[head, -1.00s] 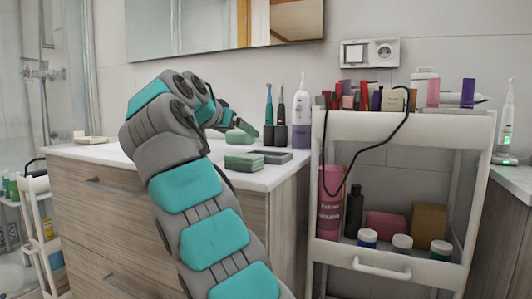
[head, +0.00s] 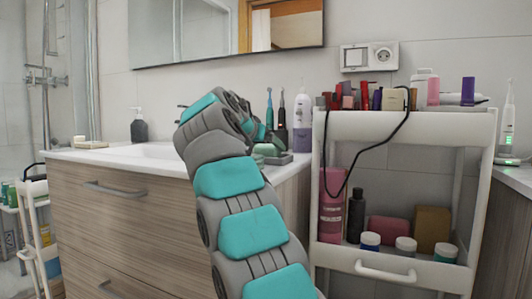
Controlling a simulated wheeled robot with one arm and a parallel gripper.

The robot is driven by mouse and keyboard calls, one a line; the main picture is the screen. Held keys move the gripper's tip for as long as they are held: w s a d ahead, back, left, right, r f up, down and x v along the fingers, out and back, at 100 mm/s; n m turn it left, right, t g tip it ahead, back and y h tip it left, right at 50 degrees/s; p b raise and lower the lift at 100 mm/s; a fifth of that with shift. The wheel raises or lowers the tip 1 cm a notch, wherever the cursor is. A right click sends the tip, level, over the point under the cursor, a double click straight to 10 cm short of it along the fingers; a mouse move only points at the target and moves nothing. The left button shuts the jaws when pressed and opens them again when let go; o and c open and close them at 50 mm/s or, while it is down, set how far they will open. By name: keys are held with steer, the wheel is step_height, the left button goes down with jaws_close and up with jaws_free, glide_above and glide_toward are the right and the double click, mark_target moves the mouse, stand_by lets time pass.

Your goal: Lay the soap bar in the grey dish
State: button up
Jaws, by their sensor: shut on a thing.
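The soap bar (head: 266,149) is pale green and rounded, and shows just past my arm over the right end of the counter. My gripper (head: 266,139) is mostly hidden behind my own wrist. It is shut on the soap bar. The grey dish (head: 286,158) is low and flat, near the counter's front right corner. The soap bar appears close to the dish, up and to its left in the picture. I cannot tell whether they touch.
Dark toothbrush holders (head: 281,136) and a purple-white bottle (head: 302,126) stand behind the dish. A pump bottle (head: 139,127) stands at the counter's left. A white cart (head: 399,128) with cosmetics and a hanging black cable stands to the right.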

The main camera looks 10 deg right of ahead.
steer(key=shift+f, duration=0.15)
steer(key=o, duration=1.1)
steer(key=v, duration=1.2)
